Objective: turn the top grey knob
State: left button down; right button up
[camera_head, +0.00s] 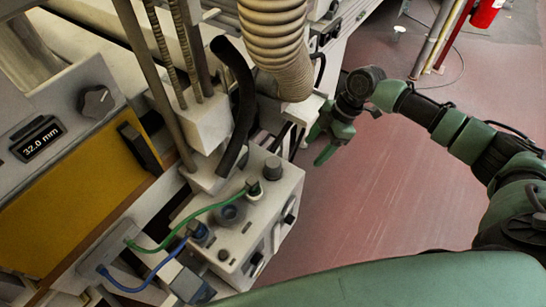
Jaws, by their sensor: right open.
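A round grey knob (273,168) stands on the top face of a light grey control box (254,218) in the lower middle. A larger dark grey knob (95,100) with a pointer is on the panel at the upper left. I cannot tell for sure which one is the top grey knob. My right gripper (318,146) has green fingers, is open and looks empty. It is up and to the right of the control box, apart from both knobs. My left gripper is not in view.
A display (38,138) reads 32.0 mm. A ribbed hose (275,40) hangs above the box, beside a black bent tube (239,100). Green (185,228) and blue (150,277) cables cross the box's left side. The red floor (380,210) at right is mostly clear.

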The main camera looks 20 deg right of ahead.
aim_at(274, 162)
jog(key=a+p, duration=0.1)
jog(key=a, duration=0.2)
jog(key=w+a+p, duration=0.1)
jog(key=a, duration=0.2)
jog(key=a+p, duration=0.1)
jog(key=a, duration=0.2)
jog(key=shift+w+a+r+p, duration=0.15)
jog(key=shift+a+r+p, duration=0.1)
jog(key=shift+p, duration=0.1)
jog(key=x, duration=0.2)
jog(key=p+x, duration=0.1)
jog(key=x, duration=0.2)
jog(key=shift+a+r, duration=0.1)
jog(key=shift+a, duration=0.1)
jog(key=shift+a+f, duration=0.1)
jog(key=shift+f, duration=0.25)
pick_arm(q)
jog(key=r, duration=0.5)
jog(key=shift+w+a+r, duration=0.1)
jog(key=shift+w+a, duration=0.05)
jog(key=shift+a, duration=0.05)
